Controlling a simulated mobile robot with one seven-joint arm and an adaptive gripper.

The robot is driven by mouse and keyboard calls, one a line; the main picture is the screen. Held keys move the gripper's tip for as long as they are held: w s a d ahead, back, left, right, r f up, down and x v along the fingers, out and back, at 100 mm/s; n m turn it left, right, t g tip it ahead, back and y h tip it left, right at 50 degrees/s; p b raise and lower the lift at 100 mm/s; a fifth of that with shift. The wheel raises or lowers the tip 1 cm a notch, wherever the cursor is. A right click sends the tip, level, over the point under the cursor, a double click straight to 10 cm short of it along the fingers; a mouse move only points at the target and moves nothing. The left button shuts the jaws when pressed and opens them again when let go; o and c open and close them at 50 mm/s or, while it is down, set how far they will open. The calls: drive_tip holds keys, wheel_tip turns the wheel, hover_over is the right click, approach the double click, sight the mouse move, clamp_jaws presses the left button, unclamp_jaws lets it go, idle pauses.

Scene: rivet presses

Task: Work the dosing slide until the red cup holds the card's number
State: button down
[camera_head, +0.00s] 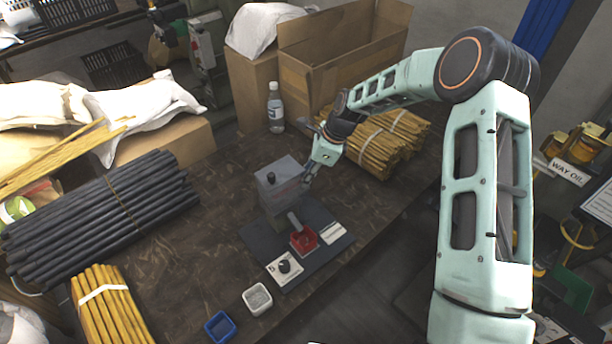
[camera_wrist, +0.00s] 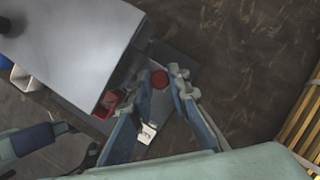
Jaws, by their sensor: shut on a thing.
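The grey box-shaped dispenser (camera_head: 283,185) stands on a dark base plate (camera_head: 262,238); its top fills the upper left of the wrist view (camera_wrist: 65,45). The red cup (camera_head: 303,240) sits on the plate in front of it, below a small grey spout; it shows partly in the wrist view (camera_wrist: 107,103). I cannot tell what the cup holds. My gripper (camera_head: 308,177) is at the dispenser's right side. In the wrist view a round red knob (camera_wrist: 160,79) lies between my fingertips, which are shut on it.
A white cup (camera_head: 257,299) and blue cup (camera_head: 220,327) stand nearby. Yellow bundles (camera_head: 385,143), a bottle (camera_head: 275,107) and a carton (camera_head: 335,65) stand behind. Dark rods (camera_head: 105,210) lie left.

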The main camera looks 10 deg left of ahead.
drive_tip(key=shift+w+d+b, duration=0.4)
drive_tip(key=shift+w+d, duration=0.95)
drive_tip(key=shift+w, duration=0.15)
drive_tip(key=c, duration=2.1)
unclamp_jaws()
drive_tip(key=shift+w+d, duration=0.1)
drive_tip(key=v, duration=1.2)
